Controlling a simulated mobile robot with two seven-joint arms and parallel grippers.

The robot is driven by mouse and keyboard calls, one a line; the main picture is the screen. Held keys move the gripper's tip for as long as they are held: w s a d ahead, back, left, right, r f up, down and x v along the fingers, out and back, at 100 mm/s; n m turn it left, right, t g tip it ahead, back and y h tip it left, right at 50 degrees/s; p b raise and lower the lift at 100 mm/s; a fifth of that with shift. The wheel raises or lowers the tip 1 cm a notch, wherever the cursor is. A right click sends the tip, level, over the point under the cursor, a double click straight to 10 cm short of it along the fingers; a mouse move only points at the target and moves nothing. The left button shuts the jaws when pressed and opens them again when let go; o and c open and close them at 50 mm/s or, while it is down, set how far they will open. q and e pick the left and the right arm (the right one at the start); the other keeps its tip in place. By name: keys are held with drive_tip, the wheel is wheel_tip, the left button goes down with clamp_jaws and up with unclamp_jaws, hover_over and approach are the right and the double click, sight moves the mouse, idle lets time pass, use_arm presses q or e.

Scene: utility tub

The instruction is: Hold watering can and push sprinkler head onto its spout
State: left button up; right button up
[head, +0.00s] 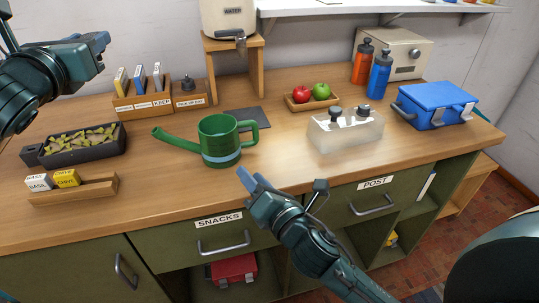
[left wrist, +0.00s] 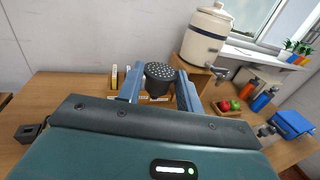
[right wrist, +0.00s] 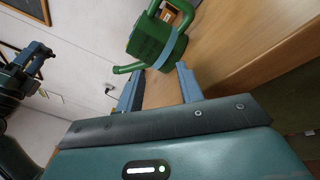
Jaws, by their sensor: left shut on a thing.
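The green watering can (head: 214,135) with a pale blue band stands upright on the wooden counter, its spout pointing left and its handle right. It also shows in the right wrist view (right wrist: 152,42). My left gripper (head: 100,44) is raised at the upper left, well away from the can. In the left wrist view it is shut on the dark, perforated sprinkler head (left wrist: 159,72); its fingers hide this in the head view. My right gripper (head: 283,186) is open and empty at the counter's front edge, its fingers apart and pointing toward the can without touching it.
A dark planter (head: 83,147) and a wooden tray with small boxes (head: 75,192) lie left of the can. Labelled wooden holders (head: 143,104) stand behind it. A translucent container (head: 345,135) and blue case (head: 437,103) stand right.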

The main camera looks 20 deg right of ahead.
sight(256, 135)
drive_tip(key=d+n+h, duration=0.1)
drive_tip(key=w+d+n+h, duration=0.1)
drive_tip(key=n, duration=0.1)
drive_tip(key=w+d+n+h, duration=0.1)
drive_tip(key=n+h, duration=0.1)
drive_tip(key=shift+d+r, duration=0.1)
drive_tip(key=shift+r, duration=0.15)
drive_tip(key=shift+w+d+r+n+t+h, duration=0.15)
drive_tip(key=shift+d+n+t+h, duration=0.15)
drive_tip(key=shift+d+n+h, duration=0.15)
drive_tip(key=w, duration=1.1)
drive_tip(key=shift+w+d, duration=0.4)
clamp_jaws()
use_arm(q)
drive_tip(key=shift+f, duration=0.1)
